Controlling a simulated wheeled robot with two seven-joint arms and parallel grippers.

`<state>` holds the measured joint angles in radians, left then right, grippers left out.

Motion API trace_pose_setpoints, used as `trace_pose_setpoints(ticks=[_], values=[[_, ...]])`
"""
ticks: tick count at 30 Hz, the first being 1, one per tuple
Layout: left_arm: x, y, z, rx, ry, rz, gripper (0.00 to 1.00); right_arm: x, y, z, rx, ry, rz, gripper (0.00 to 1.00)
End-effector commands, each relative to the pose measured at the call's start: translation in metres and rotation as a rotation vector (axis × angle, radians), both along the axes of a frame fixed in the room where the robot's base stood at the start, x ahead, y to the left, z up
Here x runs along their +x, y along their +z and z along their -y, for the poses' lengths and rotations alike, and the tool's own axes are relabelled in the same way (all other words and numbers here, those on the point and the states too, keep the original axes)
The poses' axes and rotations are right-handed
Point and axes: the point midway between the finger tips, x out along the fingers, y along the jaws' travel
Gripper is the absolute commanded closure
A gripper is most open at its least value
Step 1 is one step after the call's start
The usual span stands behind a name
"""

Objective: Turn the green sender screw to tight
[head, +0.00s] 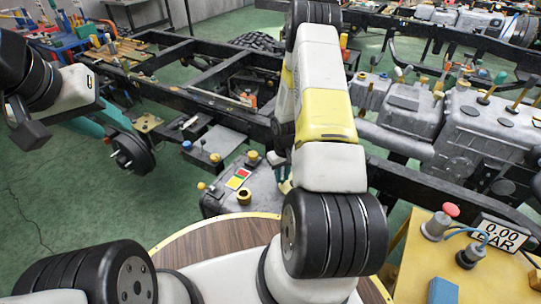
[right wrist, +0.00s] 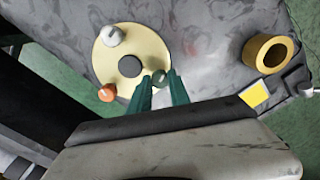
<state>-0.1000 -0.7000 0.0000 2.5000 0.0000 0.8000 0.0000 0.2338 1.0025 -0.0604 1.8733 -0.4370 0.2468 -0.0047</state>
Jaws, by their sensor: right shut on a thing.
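The green sender screw (right wrist: 159,77) sits at the lower right edge of a round cream sender plate (right wrist: 122,68) with a dark hub. My right gripper (right wrist: 160,85) has its two green fingers on either side of this screw and is shut on it. A white screw (right wrist: 113,36) and an orange screw (right wrist: 107,92) stand elsewhere on the plate. In the head view my right gripper (head: 285,185) is mostly hidden by my arm at the grey tank (head: 222,201). My left gripper (head: 97,117) is at the left, away from the tank; its jaw opening is unclear.
A brass ring (right wrist: 270,54) stands on the tank right of the plate. A red, yellow and green label (head: 238,179) lies on the tank. Black chassis rails (head: 215,103) run behind it. A yellow stand with a pressure display (head: 505,236) is at the right.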

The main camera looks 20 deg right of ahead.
Motion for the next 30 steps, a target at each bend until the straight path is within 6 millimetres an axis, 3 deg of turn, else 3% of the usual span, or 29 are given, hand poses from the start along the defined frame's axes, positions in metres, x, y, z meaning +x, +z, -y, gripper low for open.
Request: trace_pose_setpoints(ticks=[13, 30], values=[[0.0000, 0.0000, 0.0000, 0.000, 0.000, 0.000, 0.64, 0.0006, 0.0005, 0.0005, -0.001, -0.283, 0.001, 1.00], [0.0000, 0.0000, 0.0000, 0.000, 0.000, 0.000, 0.64, 0.0006, 0.0005, 0.0005, 0.000, -0.350, 0.001, 1.00]])
